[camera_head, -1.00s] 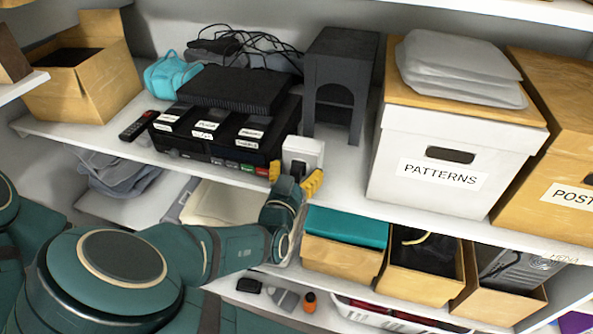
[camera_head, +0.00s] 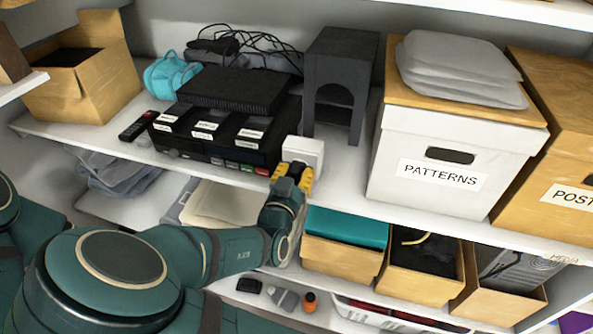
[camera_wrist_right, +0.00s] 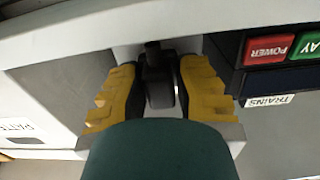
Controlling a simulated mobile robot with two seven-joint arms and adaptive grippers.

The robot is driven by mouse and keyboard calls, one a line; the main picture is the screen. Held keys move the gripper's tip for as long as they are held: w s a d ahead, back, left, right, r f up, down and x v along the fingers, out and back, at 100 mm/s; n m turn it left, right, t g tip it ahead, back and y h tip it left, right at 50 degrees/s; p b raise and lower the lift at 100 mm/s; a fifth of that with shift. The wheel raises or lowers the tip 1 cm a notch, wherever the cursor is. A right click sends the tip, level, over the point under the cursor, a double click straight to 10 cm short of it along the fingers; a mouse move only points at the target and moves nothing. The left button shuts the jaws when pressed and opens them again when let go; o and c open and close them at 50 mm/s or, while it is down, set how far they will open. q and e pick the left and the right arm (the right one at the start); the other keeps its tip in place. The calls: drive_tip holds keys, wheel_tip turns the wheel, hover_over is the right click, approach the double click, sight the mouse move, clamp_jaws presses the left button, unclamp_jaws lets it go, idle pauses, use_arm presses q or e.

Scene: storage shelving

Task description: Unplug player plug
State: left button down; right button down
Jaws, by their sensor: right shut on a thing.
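My right gripper (camera_head: 293,176), with yellow fingers, is at the shelf's front edge, right in front of a white socket block (camera_head: 304,150). In the wrist view the yellow fingers of the right gripper (camera_wrist_right: 160,95) are closed on a black plug (camera_wrist_right: 160,92), one on each side. The plug is mostly hidden by the fingers in the head view. I cannot tell how deep it sits in the block. The black player unit (camera_head: 225,148), with labels and coloured buttons, stands left of the block. My left gripper is out of view.
A black stand (camera_head: 340,75) is behind the block, and a white box marked PATTERNS (camera_head: 440,165) is to its right. A remote (camera_head: 137,126) lies left of the player. Loose black cables (camera_head: 235,42) lie behind. Cardboard bins (camera_head: 340,262) are on the shelf below.

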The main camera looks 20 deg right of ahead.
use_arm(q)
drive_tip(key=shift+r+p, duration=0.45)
use_arm(e)
drive_tip(key=shift+v, duration=2.85)
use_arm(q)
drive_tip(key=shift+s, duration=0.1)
